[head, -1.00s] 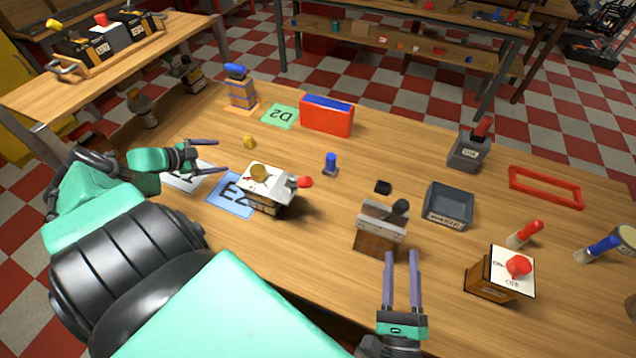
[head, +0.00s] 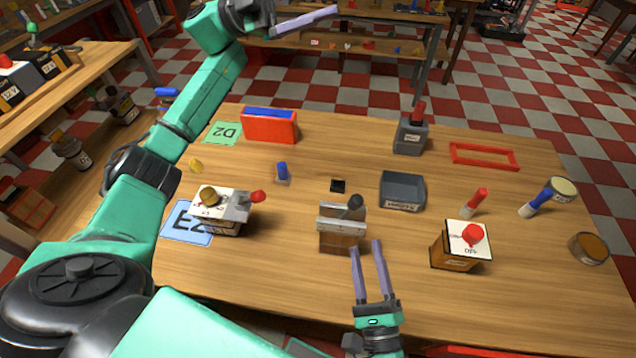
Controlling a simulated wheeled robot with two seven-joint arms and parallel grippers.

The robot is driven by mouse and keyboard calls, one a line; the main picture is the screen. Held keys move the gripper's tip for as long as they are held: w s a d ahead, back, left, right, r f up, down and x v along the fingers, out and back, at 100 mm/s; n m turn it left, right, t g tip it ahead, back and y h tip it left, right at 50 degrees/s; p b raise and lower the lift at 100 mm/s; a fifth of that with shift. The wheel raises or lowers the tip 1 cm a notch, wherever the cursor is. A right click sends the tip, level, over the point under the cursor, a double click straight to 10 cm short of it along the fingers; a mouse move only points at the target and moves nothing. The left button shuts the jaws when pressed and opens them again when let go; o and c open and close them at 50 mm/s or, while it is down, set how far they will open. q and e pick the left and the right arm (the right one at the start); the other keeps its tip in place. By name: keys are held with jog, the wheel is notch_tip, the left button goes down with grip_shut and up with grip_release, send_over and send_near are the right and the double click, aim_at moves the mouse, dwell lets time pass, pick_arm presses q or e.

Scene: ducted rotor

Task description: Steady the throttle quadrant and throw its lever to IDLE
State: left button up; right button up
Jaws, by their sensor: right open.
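The throttle quadrant (head: 341,238) is a brown block with pale metal plates on top, standing near the middle front of the table. Its lever ends in a black knob (head: 356,202), which leans to the back right of the block. Lettering for IDLE cannot be read. My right gripper (head: 365,246) is open and empty, its fingertips just in front of the quadrant's right side; whether they touch it is unclear. My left gripper (head: 305,19) is raised high at the top edge, far from the quadrant.
A switch box with a red knob (head: 472,234) stands right of my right gripper. A grey tray (head: 402,190) and a small black piece (head: 338,186) lie behind the quadrant.

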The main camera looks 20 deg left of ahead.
pick_arm(q)
jog(key=s+d+f+n+g+y, duration=0.1)
jog(key=s+d+f+y, duration=0.1)
jog(key=d+f+y, duration=0.3)
jog(key=n+g+y, duration=0.1)
jog(key=n+y, duration=1)
jog(key=y, duration=0.2)
send_near(340, 227)
jog(key=w+a+f, duration=0.1)
jog(key=w+a, duration=0.2)
jog(key=x, duration=1.5)
jog(key=shift+s+d+r, duration=0.1)
jog(key=shift+s+d, duration=0.2)
jog(key=shift+s, duration=0.05)
grip_shut()
